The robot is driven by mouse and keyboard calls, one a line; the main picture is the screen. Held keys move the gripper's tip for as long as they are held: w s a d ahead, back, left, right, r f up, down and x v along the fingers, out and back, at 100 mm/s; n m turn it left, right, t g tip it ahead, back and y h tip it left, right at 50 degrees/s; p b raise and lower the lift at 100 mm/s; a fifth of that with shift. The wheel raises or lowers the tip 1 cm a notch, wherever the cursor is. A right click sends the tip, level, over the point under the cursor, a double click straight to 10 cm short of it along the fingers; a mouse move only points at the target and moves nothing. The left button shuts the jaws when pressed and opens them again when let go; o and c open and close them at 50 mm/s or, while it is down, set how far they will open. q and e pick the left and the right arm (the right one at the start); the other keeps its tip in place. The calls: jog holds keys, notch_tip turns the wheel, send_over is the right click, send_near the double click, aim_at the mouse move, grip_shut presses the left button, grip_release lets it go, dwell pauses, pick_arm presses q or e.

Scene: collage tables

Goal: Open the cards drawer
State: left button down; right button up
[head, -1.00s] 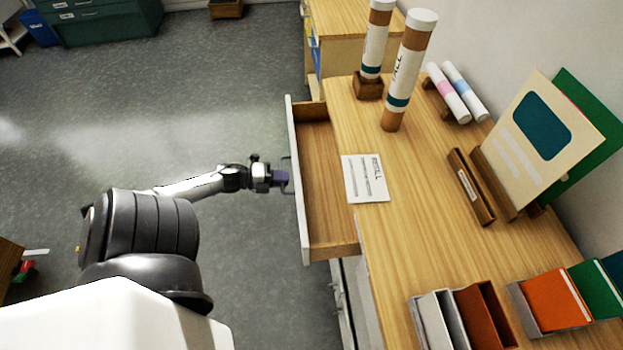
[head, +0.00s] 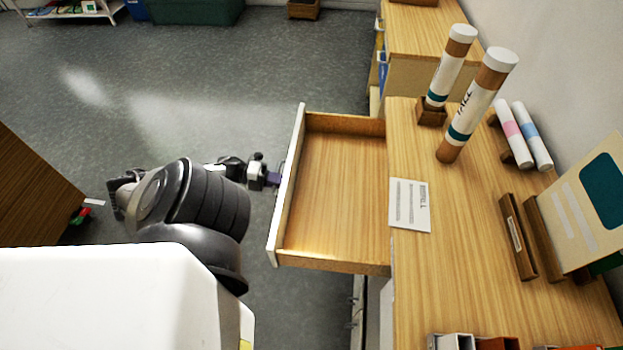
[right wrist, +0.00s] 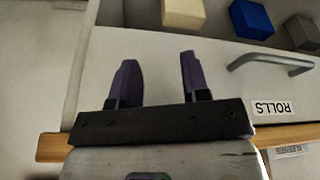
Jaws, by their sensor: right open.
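In the head view a wooden drawer (head: 335,200) with a white front (head: 288,190) stands pulled out from the long table; its inside is empty. Its front label is out of sight, so I cannot tell whether it is the cards drawer. My left gripper (head: 273,179) is at the handle on this front and appears closed on it; the fingers are small here. My right gripper (right wrist: 158,62) shows only in the right wrist view, open and empty. Beyond it is a white drawer front (right wrist: 165,80) with a bar handle (right wrist: 270,62) and an upside-down ROLLS label (right wrist: 286,107).
Cream (right wrist: 183,14), blue (right wrist: 251,18) and grey blocks lie behind the ROLLS front. On the table (head: 460,240) are a card (head: 410,205), upright tubes (head: 480,105), lying rolls (head: 525,135) and a board stand (head: 517,235). The floor (head: 200,100) left of the drawer is clear.

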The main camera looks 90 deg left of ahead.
pick_arm(q)
jog(key=c, duration=1.2)
grip_release()
jog(key=v, duration=1.3)
jog(key=shift+s+a+r, duration=0.1)
jog(key=shift+s+a, duration=0.05)
jog(key=shift+s, duration=0.2)
